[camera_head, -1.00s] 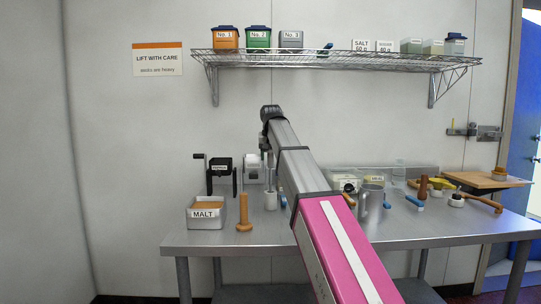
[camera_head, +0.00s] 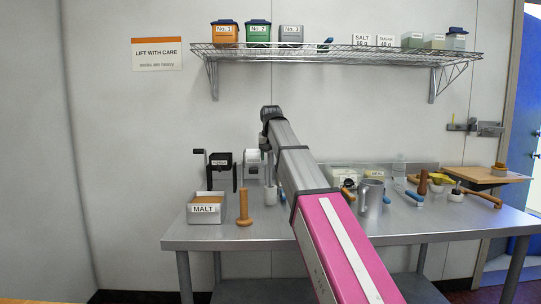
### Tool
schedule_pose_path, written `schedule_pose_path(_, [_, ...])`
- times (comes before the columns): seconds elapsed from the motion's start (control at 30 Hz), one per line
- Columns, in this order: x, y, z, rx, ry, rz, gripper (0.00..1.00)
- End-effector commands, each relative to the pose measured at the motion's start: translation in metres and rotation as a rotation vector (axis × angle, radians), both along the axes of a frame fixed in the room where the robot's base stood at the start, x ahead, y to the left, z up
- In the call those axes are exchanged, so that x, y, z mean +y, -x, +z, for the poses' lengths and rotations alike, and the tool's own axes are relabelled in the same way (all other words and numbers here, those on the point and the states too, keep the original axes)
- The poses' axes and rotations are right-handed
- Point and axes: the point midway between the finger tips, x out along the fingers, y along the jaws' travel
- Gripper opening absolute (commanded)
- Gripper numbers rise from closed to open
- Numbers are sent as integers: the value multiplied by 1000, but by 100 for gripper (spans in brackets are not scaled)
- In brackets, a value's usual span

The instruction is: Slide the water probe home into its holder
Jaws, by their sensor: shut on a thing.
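My arm reaches away over the steel table, and my gripper (camera_head: 267,150) hangs at its far end, pointing down. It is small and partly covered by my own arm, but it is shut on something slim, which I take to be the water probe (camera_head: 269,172). A small white upright cylinder (camera_head: 270,196), probably the holder, stands on the table right below. The probe's lower end is at or just above this cylinder. I cannot tell whether the tip is inside it or in front of or behind it.
Left of the cylinder stand a wooden pestle-like piece (camera_head: 244,208), a MALT bin (camera_head: 206,212) and a black cranked mill (camera_head: 220,170). A metal jug (camera_head: 371,198) and several tools stand right of my arm. A wire shelf (camera_head: 335,57) hangs above.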

Motion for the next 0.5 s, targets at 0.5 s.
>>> schedule_pose_path(0.5, [0,0,-6,-1,0,0,18])
